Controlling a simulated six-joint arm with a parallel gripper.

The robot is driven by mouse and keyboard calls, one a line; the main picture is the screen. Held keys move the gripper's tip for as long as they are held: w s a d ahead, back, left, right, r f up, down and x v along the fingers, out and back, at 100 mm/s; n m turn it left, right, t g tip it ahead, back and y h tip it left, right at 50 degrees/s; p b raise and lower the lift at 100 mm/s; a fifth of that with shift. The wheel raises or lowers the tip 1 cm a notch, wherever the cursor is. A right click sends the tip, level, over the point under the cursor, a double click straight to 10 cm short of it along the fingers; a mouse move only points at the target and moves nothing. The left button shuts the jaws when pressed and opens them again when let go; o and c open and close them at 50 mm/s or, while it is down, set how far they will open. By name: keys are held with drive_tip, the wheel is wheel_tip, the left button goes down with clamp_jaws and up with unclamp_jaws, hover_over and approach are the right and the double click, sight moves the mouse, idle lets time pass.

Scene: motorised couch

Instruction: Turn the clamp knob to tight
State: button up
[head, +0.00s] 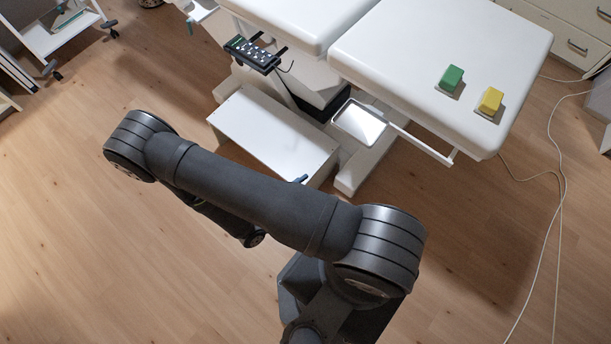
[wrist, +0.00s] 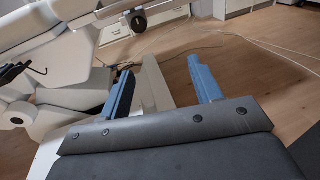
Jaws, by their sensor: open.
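A small dark round part (wrist: 138,22), which looks like the clamp knob, sits on the pale side rail under the couch edge in the wrist view. Its setting is too small to read. I cannot make out the knob in the head view. My gripper (wrist: 160,65) has two blue fingers spread wide with nothing between them. The round part lies beyond the fingertips, a little left of the middle of the gap, and is not touched. In the head view my arm hides most of the gripper; only a blue fingertip (head: 300,179) shows over the white base.
The white couch (head: 420,65) carries a green block (head: 452,77) and a yellow block (head: 490,101). A shiny tray (head: 360,123) sits beside the rail (head: 422,143). A black handset (head: 252,54) hangs at the couch's left. Cables (head: 562,200) lie on the floor at right.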

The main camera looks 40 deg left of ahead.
drive_tip(key=shift+s+f+n+t+y, duration=0.3)
drive_tip(key=shift+n+y, duration=0.25)
drive_tip(key=shift+y, duration=0.3)
drive_tip(key=shift+s+f+n+t+y, duration=0.15)
drive_tip(key=shift+s+n+t+y, duration=0.15)
drive_tip(key=shift+n+y, duration=0.4)
drive_tip(key=shift+w+m, duration=0.1)
drive_tip(key=shift+m, duration=0.25)
drive_tip(key=w+a+r+m+g+h, duration=0.1)
drive_tip(key=w+r+m+g+h, duration=0.3)
drive_tip(key=m+g+h, duration=0.4)
drive_tip(key=shift+w+r+g+h, duration=0.3)
drive_tip(key=shift+w+g+h, duration=0.35)
drive_tip(key=shift+g+h, duration=0.15)
drive_tip(key=shift+f, duration=0.1)
